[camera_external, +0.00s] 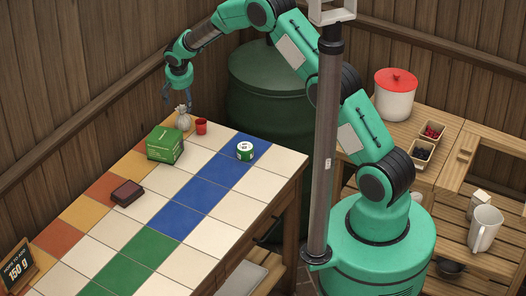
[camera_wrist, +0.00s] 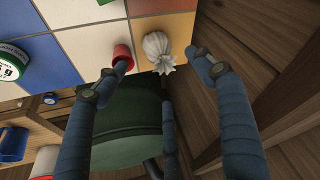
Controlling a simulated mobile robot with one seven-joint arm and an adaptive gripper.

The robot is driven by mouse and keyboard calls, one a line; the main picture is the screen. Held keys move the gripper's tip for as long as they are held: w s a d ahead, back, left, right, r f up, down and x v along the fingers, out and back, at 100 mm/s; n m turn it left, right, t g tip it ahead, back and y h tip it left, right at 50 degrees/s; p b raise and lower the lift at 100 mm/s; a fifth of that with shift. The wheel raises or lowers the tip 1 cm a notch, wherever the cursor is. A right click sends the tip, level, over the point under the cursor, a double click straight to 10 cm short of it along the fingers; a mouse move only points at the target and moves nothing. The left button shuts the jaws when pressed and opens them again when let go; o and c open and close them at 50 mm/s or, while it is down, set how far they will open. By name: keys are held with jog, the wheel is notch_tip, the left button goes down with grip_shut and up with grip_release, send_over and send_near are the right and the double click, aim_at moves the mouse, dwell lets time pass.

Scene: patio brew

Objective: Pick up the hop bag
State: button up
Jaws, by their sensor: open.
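The hop bag (camera_external: 183,119) is a small pale grey sack with a tied neck. It stands at the far corner of the tiled table, beside a red cup (camera_external: 201,126). My gripper (camera_external: 168,93) hangs above and slightly left of the bag in the external view, fingers pointing down. In the wrist view the hop bag (camera_wrist: 156,47) lies between the spread fingers of my gripper (camera_wrist: 160,66), and the fingers look apart from it. The red cup (camera_wrist: 122,56) is close to the left finger there. My gripper is open and empty.
A sign reading 150 g (camera_external: 17,267) is at the near left. A large green barrel (camera_external: 265,92) and wooden walls are behind.

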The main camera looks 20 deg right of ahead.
aim_at(186, 116)
jog(key=shift+b+x, duration=0.55)
jog(key=shift+x, duration=3.65)
jog(key=shift+b+x, duration=0.6)
jog(key=shift+x, duration=2.05)
jog(key=shift+s, duration=0.25)
jog(key=c, duration=0.9)
